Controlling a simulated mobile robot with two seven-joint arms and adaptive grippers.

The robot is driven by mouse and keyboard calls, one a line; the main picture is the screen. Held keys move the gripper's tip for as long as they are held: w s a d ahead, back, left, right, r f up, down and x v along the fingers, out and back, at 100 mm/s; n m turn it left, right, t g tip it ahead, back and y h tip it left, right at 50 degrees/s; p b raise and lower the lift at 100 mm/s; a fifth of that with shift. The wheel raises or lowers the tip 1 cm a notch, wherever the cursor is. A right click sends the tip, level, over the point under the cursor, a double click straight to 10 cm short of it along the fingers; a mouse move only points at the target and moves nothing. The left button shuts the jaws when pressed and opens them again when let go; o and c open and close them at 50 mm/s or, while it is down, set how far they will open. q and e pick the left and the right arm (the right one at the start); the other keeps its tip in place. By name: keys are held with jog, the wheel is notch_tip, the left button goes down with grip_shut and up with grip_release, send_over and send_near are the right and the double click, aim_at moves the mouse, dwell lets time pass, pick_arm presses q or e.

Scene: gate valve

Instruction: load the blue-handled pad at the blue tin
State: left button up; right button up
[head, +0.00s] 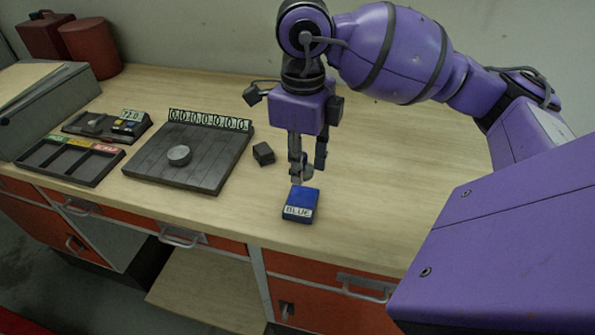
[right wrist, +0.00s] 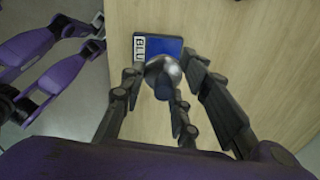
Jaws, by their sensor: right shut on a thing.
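The blue tin (head: 301,203), a small blue box with a white BLUE label on its front, sits on the bench. It also shows in the right wrist view (right wrist: 160,46). My right gripper (head: 307,172) is above and just behind the tin, fingers down, shut on a round grey pad (head: 303,171). In the right wrist view the pad's rounded grey body (right wrist: 163,75) overlaps the tin's lower edge; I cannot tell whether they touch.
A dark slatted board (head: 205,162) with a grey disc (head: 179,155) and a number row is left of the tin. A small dark block (head: 263,153) lies between them. A compartment tray (head: 65,172) and a meter (head: 130,122) stand further left. The bench (head: 400,160) is clear to the right.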

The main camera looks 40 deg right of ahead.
aim_at(302, 198)
jog(key=shift+d+f, duration=0.1)
jog(key=shift+f, duration=0.4)
notch_tip(302, 198, down, 4)
jog(key=shift+f+b, duration=0.15)
jog(key=shift+b, duration=1)
jog(key=shift+f, duration=0.25)
pick_arm(q)
jog(key=f, duration=0.3)
jog(key=shift+s+d, duration=0.15)
jog(key=shift+s, duration=0.25)
pick_arm(e)
jog(key=shift+f, duration=0.1)
pick_arm(q)
jog(key=shift+s+f, duration=0.1)
jog(key=shift+s, duration=0.2)
jog(key=shift+s+f+g+b, duration=0.2)
jog(key=shift+f+g+b, duration=0.1)
jog(key=shift+b, duration=0.1)
pick_arm(e)
jog(key=shift+f, duration=0.35)
pick_arm(q)
jog(key=shift+w+f, duration=0.1)
pick_arm(e)
jog(key=shift+f, duration=0.1)
pick_arm(q)
jog(key=shift+s+f, duration=0.15)
jog(key=shift+s, duration=0.1)
pick_arm(e)
jog(key=shift+f, duration=0.15)
